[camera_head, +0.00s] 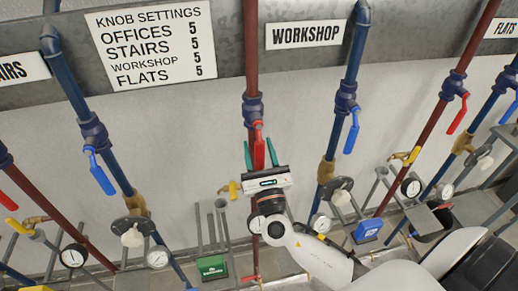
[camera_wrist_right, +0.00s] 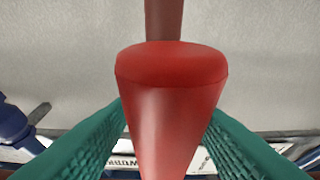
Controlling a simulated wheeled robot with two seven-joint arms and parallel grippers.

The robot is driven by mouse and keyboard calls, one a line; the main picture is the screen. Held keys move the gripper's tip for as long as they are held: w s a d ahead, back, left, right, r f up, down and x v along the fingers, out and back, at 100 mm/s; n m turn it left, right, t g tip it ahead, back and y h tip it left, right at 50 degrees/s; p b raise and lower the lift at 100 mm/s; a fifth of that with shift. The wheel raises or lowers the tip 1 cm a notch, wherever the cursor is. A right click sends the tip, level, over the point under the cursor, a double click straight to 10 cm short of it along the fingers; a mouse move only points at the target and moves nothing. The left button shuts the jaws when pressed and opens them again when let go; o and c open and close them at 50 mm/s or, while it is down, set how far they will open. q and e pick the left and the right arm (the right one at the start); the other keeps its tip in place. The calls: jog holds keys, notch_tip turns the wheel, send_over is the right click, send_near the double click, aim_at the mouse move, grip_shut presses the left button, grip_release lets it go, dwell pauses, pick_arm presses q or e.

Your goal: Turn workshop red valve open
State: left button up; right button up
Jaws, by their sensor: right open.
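The workshop red valve has a red lever handle (camera_head: 259,154) on a dark blue valve body (camera_head: 253,108), on the red pipe just left of the WORKSHOP sign (camera_head: 305,34). The handle hangs down along the pipe. My right gripper (camera_head: 260,158) reaches up from below with its green fingers on either side of the handle. In the right wrist view the red handle (camera_wrist_right: 170,85) fills the middle, between the open green fingers of the right gripper (camera_wrist_right: 165,145). I cannot tell whether either finger touches it. My left gripper is not in view.
A blue-handled valve (camera_head: 351,132) is on the blue pipe to the right. Another blue handle (camera_head: 101,173) hangs at left. A red handle (camera_head: 457,115) is farther right. Gauges, yellow-handled taps and pipe stubs crowd the lower area. A knob settings sign (camera_head: 152,45) is above left.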

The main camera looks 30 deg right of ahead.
jog(key=b+v, duration=0.5)
jog(key=v, duration=0.6)
jog(key=shift+s, duration=0.4)
